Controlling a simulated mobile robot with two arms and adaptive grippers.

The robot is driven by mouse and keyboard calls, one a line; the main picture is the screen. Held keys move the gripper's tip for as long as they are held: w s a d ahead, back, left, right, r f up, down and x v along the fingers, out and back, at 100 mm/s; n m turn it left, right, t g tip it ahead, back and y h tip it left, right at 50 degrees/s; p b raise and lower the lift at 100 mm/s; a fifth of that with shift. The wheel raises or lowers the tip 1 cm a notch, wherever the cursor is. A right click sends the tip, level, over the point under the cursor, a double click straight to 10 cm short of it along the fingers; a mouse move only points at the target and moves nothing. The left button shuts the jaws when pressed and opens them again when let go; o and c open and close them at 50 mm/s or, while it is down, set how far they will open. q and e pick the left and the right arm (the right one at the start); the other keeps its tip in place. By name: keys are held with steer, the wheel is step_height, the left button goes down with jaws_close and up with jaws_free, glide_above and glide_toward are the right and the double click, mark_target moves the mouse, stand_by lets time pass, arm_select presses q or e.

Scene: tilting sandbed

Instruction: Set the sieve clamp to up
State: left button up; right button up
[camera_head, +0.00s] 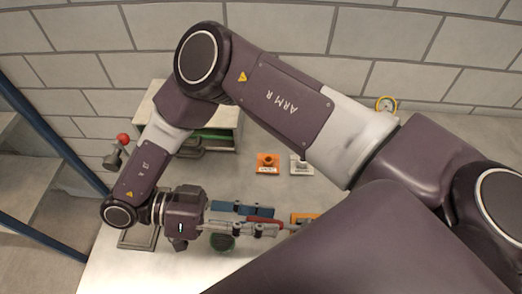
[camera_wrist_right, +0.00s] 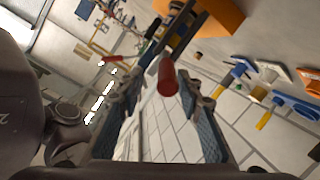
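My right gripper (camera_head: 272,224) reaches from left to right low over the table in the head view. It is open, with its blue-padded fingers apart in the right wrist view (camera_wrist_right: 160,86). A red handle (camera_wrist_right: 168,72) on a dark bar, likely the sieve clamp's lever, shows between the fingertips. The bar runs up to an orange body (camera_wrist_right: 215,12). I cannot tell whether the fingers touch the handle. In the head view, a small orange part (camera_head: 303,217) shows just past the fingertips, mostly hidden by my arm. My left gripper is not in view.
An orange labelled block (camera_head: 267,164) and a grey one (camera_head: 300,166) stand behind the gripper. A cabinet (camera_head: 222,118) stands at the back left. A red-knobbed lever (camera_head: 123,138) is at the left. A round green thing (camera_head: 222,243) lies beside the gripper. Stairs are farther left.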

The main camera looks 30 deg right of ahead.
step_height(320, 180, up, 8)
steer(key=shift+r, duration=0.2)
stand_by(0.7)
